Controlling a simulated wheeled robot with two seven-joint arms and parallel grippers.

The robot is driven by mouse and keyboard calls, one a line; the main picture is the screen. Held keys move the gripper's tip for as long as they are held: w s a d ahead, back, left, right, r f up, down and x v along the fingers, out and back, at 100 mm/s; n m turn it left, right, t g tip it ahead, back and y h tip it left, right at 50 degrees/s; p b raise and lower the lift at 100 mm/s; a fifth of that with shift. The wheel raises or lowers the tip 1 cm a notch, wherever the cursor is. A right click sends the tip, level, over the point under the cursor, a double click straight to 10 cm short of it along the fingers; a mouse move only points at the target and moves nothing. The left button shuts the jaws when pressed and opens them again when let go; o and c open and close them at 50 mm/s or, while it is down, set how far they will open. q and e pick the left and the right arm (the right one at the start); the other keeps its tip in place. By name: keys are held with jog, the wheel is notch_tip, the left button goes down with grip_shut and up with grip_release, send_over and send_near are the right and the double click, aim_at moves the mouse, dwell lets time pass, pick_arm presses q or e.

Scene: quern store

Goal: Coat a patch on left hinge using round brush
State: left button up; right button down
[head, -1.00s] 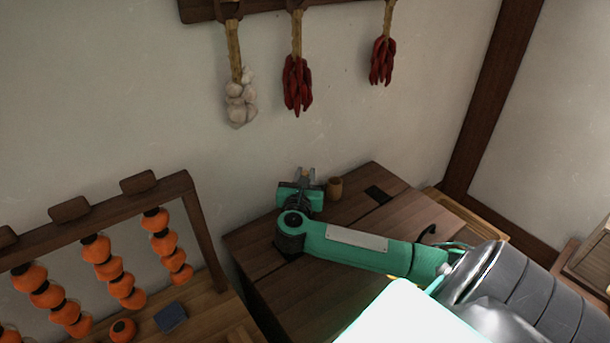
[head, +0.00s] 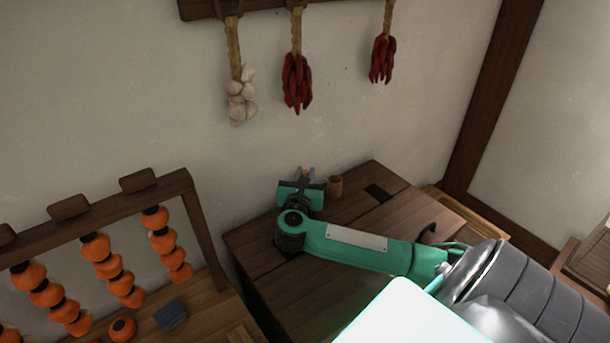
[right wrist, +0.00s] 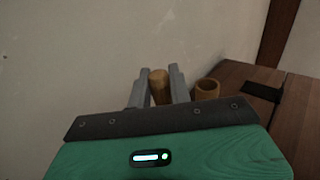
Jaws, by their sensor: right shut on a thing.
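My right gripper (head: 307,173) is over the back left part of a dark wooden chest, close to the wall. In the right wrist view its two grey fingers (right wrist: 160,84) are shut on a round wooden handle (right wrist: 160,80), which I take to be the round brush. Its bristle end is hidden. A dark hinge plate (head: 378,194) lies across the seam of the chest top, to the right of the gripper; it also shows in the right wrist view (right wrist: 262,92). My left gripper is out of view.
A small wooden cup (head: 334,187) stands on the chest (head: 350,213) just right of the gripper. The plain wall rises close behind. Garlic (head: 240,98) and red chillies (head: 297,84) hang above. A rack of orange fruit (head: 100,262) and a blue block (head: 171,317) are at left.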

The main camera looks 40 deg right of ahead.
jog(key=shift+f, duration=0.35)
dwell(0.7)
jog(key=shift+r+p, duration=2.5)
jog(key=shift+r, duration=1.05)
